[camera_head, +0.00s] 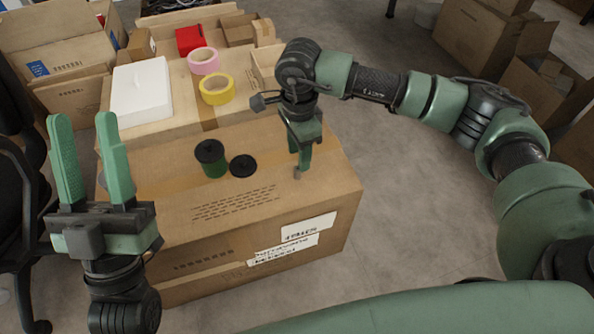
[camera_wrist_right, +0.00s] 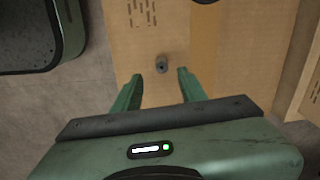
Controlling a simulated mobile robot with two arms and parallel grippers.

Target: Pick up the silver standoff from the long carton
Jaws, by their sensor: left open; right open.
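The silver standoff (camera_wrist_right: 161,65) is a small grey cylinder on top of the long carton (camera_head: 300,205). In the head view, it shows only as a small grey bit (camera_head: 297,174) at my right fingertips. My right gripper (camera_wrist_right: 159,77) is open above the carton, pointing down. In the right wrist view the standoff appears slightly beyond the gap between the fingertips, with nothing held. I cannot tell the height left between fingers and carton. My left gripper (camera_head: 84,122) is open and empty, fingers up, left of the carton.
A black-and-green jar (camera_head: 210,158) and a black disc (camera_head: 243,166) stand on the carton. Behind are a pink tape roll (camera_head: 204,61), a yellow tape roll (camera_head: 217,90), a white box (camera_head: 141,92) and a red box (camera_head: 190,40). Floor right of the carton is clear.

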